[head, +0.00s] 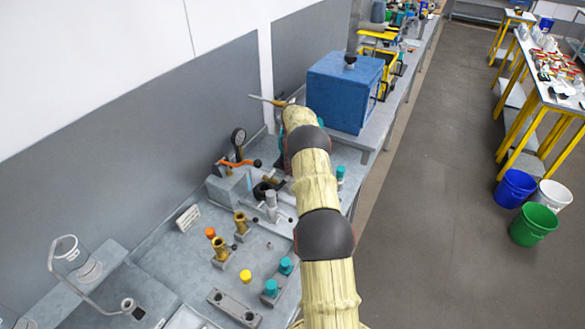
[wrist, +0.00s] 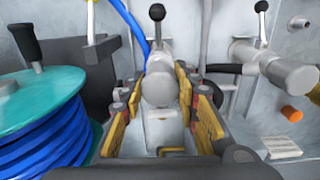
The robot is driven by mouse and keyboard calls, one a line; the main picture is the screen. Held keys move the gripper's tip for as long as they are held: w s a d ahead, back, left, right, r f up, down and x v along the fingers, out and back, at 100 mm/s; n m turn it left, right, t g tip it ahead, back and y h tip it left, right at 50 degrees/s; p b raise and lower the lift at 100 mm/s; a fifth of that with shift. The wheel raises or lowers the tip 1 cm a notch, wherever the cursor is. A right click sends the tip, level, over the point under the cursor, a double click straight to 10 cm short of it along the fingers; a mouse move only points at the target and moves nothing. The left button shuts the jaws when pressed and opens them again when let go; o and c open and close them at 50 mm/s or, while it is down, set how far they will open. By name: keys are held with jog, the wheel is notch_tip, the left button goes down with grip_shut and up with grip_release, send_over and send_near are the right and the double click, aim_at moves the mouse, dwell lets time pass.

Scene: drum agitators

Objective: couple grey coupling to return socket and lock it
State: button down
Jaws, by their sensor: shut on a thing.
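In the wrist view my gripper (wrist: 163,88) has its yellow-padded fingers closed on the sides of the grey coupling (wrist: 158,90). The coupling is a rounded grey body in the middle of the view, with a black ball-ended lever standing up behind it. A blue hose runs down close behind it. To the right is a grey horizontal fitting (wrist: 285,72) with its own black-knobbed lever; I cannot tell if it is the return socket. Whether the coupling is seated in anything is hidden. In the head view my arm hides the gripper and coupling.
A teal reel (wrist: 35,108) of blue hose is close on the left, with a black-handled crank. An orange cap (wrist: 292,114) and a white label plate (wrist: 282,147) are at right. In the head view, a blue box (head: 345,88) stands beyond my arm on the bench.

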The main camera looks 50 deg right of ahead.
jog(key=shift+f, duration=0.3)
dwell(0.5)
jog(key=c, duration=1.3)
grip_release()
jog(key=shift+r+p, duration=1.8)
jog(key=shift+r, duration=3.15)
